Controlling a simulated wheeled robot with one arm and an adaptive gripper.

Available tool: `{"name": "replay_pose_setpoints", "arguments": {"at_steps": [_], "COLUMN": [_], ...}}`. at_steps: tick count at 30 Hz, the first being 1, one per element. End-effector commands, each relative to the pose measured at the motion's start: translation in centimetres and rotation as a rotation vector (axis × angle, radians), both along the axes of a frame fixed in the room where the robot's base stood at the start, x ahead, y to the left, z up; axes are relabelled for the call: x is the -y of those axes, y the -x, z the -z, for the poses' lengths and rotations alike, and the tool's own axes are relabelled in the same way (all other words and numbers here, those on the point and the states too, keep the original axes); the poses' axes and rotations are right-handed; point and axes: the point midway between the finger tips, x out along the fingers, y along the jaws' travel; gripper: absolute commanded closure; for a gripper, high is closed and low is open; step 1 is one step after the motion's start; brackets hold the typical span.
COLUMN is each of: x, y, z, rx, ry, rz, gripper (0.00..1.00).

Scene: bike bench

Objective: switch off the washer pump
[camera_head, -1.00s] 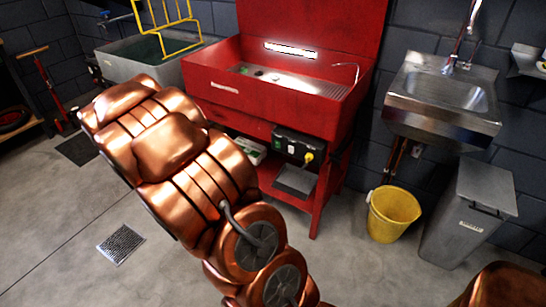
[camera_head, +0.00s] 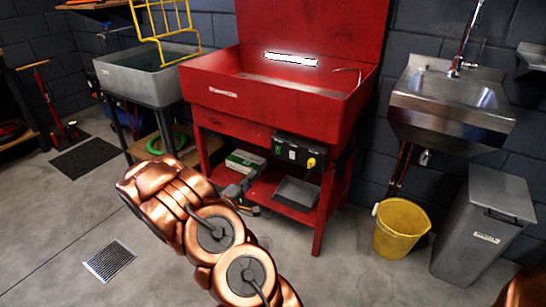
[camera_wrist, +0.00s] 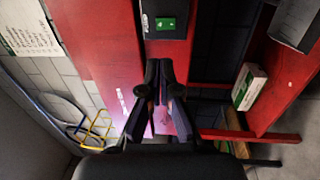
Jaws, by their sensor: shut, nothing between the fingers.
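The red parts washer (camera_head: 225,92) stands against the wall. A dark control box (camera_head: 299,152) is fixed under the front of its basin, with a small green switch (camera_head: 279,146), a white part and a yellow knob (camera_head: 311,163). The green switch also shows in the wrist view (camera_wrist: 166,24), near the top edge; its on or off state cannot be told. My gripper (camera_head: 246,188) is in front of the washer, lower than the box and left of it in the head view. In the wrist view its fingers (camera_wrist: 159,72) are shut and empty, apart from the switch.
A green-and-white carton (camera_head: 246,161) and a grey tray (camera_head: 297,193) sit on the washer's lower shelf. A yellow bucket (camera_head: 400,228) and grey bin (camera_head: 484,225) stand right, under and beside a steel sink (camera_head: 452,100). The floor in front is clear apart from a drain grate (camera_head: 109,260).

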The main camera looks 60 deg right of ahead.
Motion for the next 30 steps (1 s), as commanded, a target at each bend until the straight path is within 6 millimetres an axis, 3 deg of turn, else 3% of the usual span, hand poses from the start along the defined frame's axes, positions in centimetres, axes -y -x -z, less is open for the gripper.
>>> {"name": "replay_pose_setpoints", "arguments": {"at_steps": [13, 30], "x": [0.8, 6.6], "y": [-0.1, -0.3], "z": [0.0, -0.6], "rx": [0.003, 0.004], "ry": [-0.004, -0.005], "rz": [0.000, 0.000], "gripper": [1.00, 1.00]}}
